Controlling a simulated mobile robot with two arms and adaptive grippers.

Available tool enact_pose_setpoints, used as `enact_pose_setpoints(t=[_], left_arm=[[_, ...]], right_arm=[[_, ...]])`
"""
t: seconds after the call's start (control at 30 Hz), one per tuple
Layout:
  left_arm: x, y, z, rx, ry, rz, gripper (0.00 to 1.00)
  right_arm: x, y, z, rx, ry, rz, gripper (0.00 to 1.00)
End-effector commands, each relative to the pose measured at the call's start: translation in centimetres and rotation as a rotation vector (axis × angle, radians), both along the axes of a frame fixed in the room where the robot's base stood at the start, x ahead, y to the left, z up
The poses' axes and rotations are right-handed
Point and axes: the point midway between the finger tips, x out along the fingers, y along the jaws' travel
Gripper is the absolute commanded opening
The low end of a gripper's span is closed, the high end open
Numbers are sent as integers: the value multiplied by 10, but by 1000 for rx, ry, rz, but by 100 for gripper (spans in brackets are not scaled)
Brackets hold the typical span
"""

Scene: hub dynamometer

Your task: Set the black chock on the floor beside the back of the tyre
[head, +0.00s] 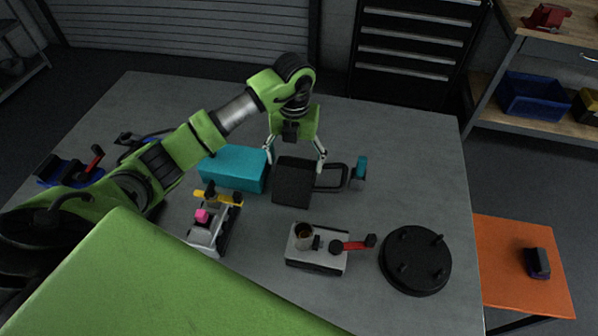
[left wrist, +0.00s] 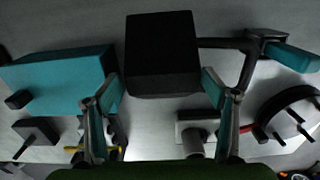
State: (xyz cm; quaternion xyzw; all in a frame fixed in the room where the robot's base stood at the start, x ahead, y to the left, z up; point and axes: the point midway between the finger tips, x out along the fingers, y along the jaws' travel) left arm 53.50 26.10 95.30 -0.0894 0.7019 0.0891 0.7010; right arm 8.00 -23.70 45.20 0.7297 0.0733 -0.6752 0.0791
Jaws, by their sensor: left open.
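A black block (head: 292,184), which looks like the chock, sits on the grey table. In the left wrist view the black block (left wrist: 162,55) shows large, between and beyond the fingers. My left gripper (head: 295,162) is open above it, with one fingertip to each side; I see no grip on it. The left gripper's fingers also show in the left wrist view (left wrist: 160,98). I see no tyre in either view. My right gripper is not in view.
A teal box (head: 233,168) stands close left of the black block. A silver device with a pink knob (head: 208,232), a grey device with a red lever (head: 316,262) and a black studded disc (head: 416,260) lie nearer. An orange table (head: 515,285) holds a small dark block (head: 537,262).

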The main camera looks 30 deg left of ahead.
Motion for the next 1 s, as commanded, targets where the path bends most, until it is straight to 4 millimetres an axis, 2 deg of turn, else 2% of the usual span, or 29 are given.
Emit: enact_pose_setpoints(t=[0.17, 0.33, 0.5, 0.77, 0.87, 1.0], left_arm=[[-2, -1, -10, -1, 3, -1, 78], [-6, -5, -33, -2, 6, 0, 78], [-4, -4, -55, 0, 1, 0, 78], [-3, -4, -59, 0, -2, -1, 78], [-3, -4, -59, 0, -1, -1, 54], [-2, -4, -56, -1, -5, -1, 18]], right_arm=[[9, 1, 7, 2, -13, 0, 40], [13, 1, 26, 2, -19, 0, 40], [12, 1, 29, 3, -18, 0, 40], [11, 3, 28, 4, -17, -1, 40], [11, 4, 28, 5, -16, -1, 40], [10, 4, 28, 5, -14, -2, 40]])
